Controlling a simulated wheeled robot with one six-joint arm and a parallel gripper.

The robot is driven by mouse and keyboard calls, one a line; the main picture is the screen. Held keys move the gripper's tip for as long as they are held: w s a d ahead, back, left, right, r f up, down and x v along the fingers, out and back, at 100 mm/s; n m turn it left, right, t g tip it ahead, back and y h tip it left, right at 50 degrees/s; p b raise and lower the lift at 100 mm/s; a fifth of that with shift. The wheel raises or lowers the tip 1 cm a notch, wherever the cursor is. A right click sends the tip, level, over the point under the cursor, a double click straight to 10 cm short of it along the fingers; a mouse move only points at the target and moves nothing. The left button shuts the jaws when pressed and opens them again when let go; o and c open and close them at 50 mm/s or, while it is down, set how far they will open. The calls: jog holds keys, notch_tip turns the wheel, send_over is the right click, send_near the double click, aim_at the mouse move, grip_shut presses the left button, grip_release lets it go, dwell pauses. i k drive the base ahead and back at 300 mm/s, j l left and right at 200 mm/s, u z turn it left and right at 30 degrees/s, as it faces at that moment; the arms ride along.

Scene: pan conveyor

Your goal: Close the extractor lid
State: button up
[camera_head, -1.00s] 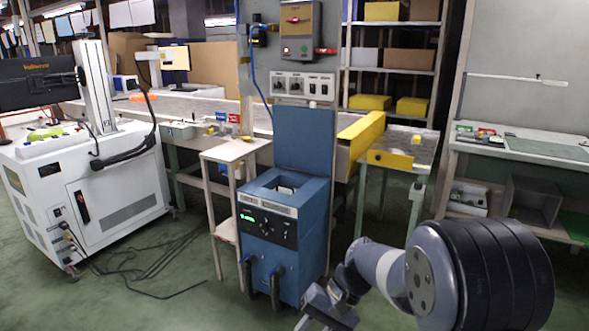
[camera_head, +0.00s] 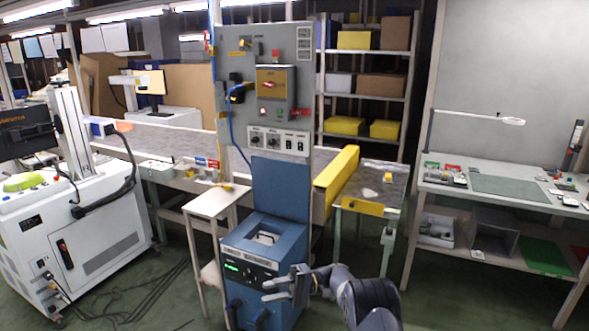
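The extractor (camera_head: 262,247) is a blue box with a dark front panel and a green display. Its blue lid (camera_head: 282,187) stands upright at the back edge, so the top opening is uncovered. A handle-like metal part shows inside the opening. My gripper (camera_head: 264,291) is in front of the extractor's right front side, below the top rim and well below the lid. Its two fingers point left with a gap between them, and nothing shows in the gap. The gripper hides part of the extractor's front.
A small wooden side table (camera_head: 208,203) stands left of the extractor. A grey control panel (camera_head: 250,100) rises behind the lid. A yellow beam (camera_head: 337,180) lies to its right. A white machine (camera_head: 75,235) stands left, a workbench (camera_head: 500,197) right. The floor between extractor and workbench is open.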

aim_at(281, 188)
jog(key=i+z, duration=0.3)
jog(key=i, duration=2.3)
jog(key=i+l+u, duration=0.1)
jog(key=i+u, duration=0.2)
jog(key=i, duration=0.15)
jog(key=i+l+u, duration=0.15)
jog(key=i+u, duration=0.3)
jog(key=u, duration=0.15)
